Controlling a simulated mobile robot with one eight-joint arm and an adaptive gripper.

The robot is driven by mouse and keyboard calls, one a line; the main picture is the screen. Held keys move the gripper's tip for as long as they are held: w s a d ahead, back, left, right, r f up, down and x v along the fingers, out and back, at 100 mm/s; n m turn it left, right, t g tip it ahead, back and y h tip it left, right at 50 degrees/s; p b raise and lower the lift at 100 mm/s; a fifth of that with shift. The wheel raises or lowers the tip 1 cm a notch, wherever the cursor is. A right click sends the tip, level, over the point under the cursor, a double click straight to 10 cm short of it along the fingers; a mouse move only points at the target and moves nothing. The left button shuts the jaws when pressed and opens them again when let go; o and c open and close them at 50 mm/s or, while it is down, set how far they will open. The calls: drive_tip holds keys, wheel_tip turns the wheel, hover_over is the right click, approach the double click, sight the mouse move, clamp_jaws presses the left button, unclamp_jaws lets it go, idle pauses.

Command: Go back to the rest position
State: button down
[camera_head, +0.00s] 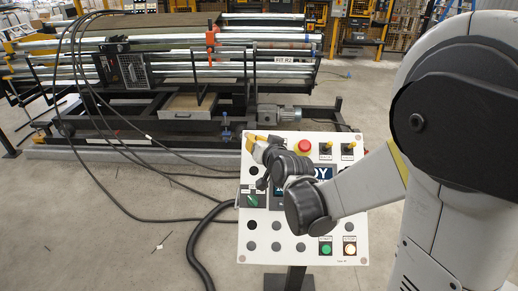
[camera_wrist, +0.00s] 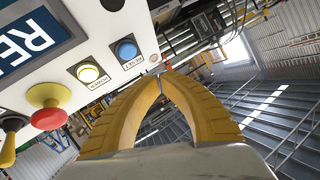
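My gripper (camera_head: 258,140) is at the top left of the white control panel (camera_head: 303,250) in the head view, with my arm crossing in front of the panel. In the wrist view its two yellow fingers (camera_wrist: 162,74) meet at the tips, with nothing seen between them. The panel also fills the upper left of the wrist view (camera_wrist: 105,45). It shows a lit yellow button (camera_wrist: 88,73), a blue button (camera_wrist: 126,50) and a red mushroom button (camera_wrist: 47,107). I cannot tell whether the fingertips touch the panel.
The turf-roll machine (camera_head: 170,80), with long metal rollers, stands behind the panel. Black cables (camera_head: 130,150) hang from it, and a thick black hose (camera_head: 195,250) runs along the floor to the panel. Grey floor (camera_head: 90,240) is open at the left front.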

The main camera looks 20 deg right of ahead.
drive_tip(key=s+d+n+g+h, duration=0.1)
drive_tip(key=s+n+g, duration=0.2)
drive_tip(key=s, duration=2.6)
drive_tip(key=g, duration=0.4)
drive_tip(key=shift+f, duration=0.3)
drive_tip(key=shift+s, duration=0.15)
